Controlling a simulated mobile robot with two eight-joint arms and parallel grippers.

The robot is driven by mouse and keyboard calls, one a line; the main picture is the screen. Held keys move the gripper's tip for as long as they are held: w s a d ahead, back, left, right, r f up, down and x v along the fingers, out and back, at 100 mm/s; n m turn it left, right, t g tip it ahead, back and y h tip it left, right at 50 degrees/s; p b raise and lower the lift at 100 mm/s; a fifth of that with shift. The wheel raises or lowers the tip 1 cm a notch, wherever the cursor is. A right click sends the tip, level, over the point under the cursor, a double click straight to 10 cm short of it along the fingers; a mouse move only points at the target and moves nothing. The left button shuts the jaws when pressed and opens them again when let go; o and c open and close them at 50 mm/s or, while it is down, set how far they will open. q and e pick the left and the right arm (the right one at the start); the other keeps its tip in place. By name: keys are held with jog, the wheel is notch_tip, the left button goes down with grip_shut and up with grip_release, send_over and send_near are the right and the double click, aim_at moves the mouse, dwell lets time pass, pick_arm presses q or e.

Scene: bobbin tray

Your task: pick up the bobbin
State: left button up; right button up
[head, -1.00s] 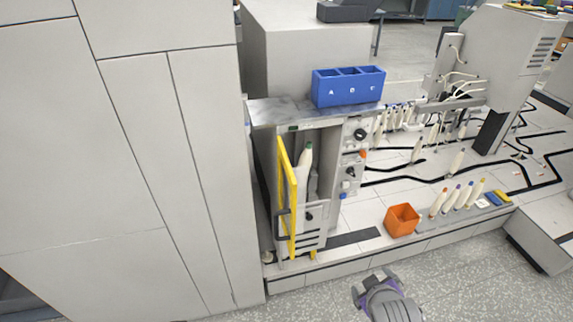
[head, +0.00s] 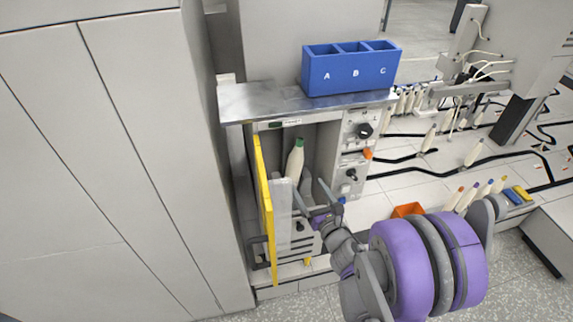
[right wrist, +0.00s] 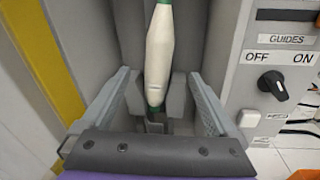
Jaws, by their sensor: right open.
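The bobbin (head: 295,161), cream-white with a green tip, stands upright in the recessed bay of the machine. The right wrist view shows the bobbin (right wrist: 160,52) with green bands, its lower end at a dark holder (right wrist: 155,121). My right gripper (head: 305,187) is open at the front of the bay. In the right wrist view its fingers (right wrist: 158,85) lie to either side of the bobbin's lower part, with gaps on both sides; I cannot tell whether the bobbin is fully between them. My left gripper is not in view.
A yellow-edged door (head: 264,205) stands open left of the bay. A control panel with knobs (head: 365,131) is on the right. A blue three-part bin (head: 322,82) marked A, B, C sits on the metal top (head: 262,101). An orange box (head: 405,210) is partly hidden by my arm.

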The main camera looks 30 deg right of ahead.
aim_at(297, 149)
jog(key=w, duration=0.4)
jog(key=shift+w+d+r+p, duration=0.1)
jog(key=shift+w+d+p, duration=0.1)
jog(key=shift+w+p, duration=0.15)
jog(key=w, duration=0.5)
jog(key=shift+w+d+r+p, duration=0.15)
jog(key=shift+d+r+p, duration=0.15)
jog(key=shift+p, duration=0.1)
jog(key=shift+c, duration=1.3)
grip_shut()
jog(key=shift+r, duration=0.1)
jog(key=shift+s+r, duration=0.3)
jog(key=shift+r, duration=0.2)
notch_tip(297, 149, up, 6)
jog(key=shift+f+p, duration=0.15)
jog(key=shift+p, duration=0.4)
jog(key=s+d, duration=0.1)
jog(key=s, duration=1.8)
jog(key=shift+s+b, duration=0.3)
jog(key=shift+b, duration=0.15)
